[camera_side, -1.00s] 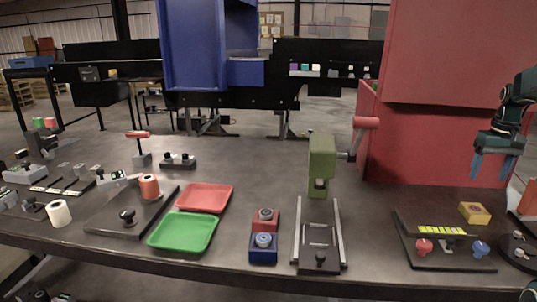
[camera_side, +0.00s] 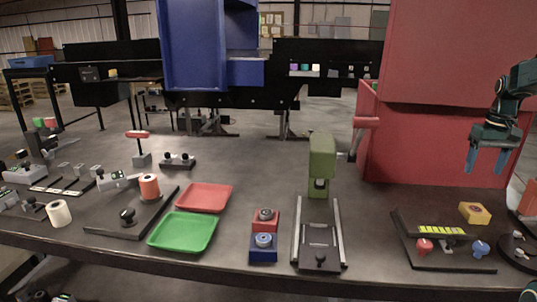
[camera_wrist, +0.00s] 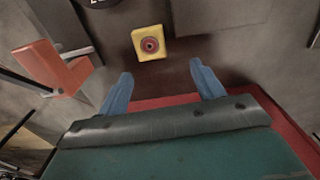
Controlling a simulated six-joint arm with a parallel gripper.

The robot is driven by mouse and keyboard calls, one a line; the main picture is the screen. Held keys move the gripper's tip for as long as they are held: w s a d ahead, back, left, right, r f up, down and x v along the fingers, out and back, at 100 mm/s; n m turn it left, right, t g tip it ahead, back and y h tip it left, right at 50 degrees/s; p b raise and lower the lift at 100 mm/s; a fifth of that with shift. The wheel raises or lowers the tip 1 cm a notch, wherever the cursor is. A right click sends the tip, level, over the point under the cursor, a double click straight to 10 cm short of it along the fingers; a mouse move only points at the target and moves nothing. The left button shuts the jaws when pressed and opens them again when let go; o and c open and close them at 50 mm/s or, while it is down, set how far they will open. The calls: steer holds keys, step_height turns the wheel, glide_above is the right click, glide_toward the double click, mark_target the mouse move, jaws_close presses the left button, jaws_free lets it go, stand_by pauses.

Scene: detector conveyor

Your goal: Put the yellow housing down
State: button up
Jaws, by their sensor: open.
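The yellow housing (camera_side: 474,213) is a small block resting at the right side of the table, beside the back right corner of a dark fixture plate. In the wrist view the housing (camera_wrist: 149,43) shows a dark round opening with a reddish ring on its face. My gripper (camera_side: 486,173) hangs above and behind the housing in the side view, clear of it. In the wrist view its blue fingers (camera_wrist: 164,88) are spread wide with nothing between them, and the housing lies beyond the fingertips.
The dark fixture plate (camera_side: 428,262) carries a yellow strip and red and blue knobs. A large red cabinet (camera_side: 435,140) stands behind. An orange part (camera_wrist: 60,70) is near the left finger. A green press (camera_side: 321,160) and red and green trays (camera_side: 203,198) stand further left.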

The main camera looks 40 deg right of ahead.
steer(key=w+a+r+n+t+h, duration=0.1)
steer(key=w+a+r+n, duration=0.15)
steer(key=a, duration=0.75)
steer(key=w+a+r+n+t, duration=0.15)
steer(key=a+r, duration=0.25)
steer(key=a, duration=0.5)
steer(key=s+a+n+t, duration=0.1)
steer(key=s+a, duration=0.1)
steer(key=a, duration=0.3)
steer(key=s+a+f+n+t, duration=0.1)
steer(key=s+a+n, duration=0.1)
steer(key=a, duration=0.4)
steer(key=s+a+n+t+y, duration=0.1)
steer(key=s+a, duration=0.2)
steer(key=a, duration=0.3)
steer(key=shift+s+f, duration=0.3)
steer(key=shift+f, duration=0.05)
steer(key=shift+o, duration=0.4)
steer(key=shift+s+a+f+n, duration=0.15)
steer(key=shift+s+a+n, duration=0.1)
steer(key=shift+s+n, duration=0.1)
steer(key=shift+o, duration=1.4)
steer(key=shift+w, duration=0.1)
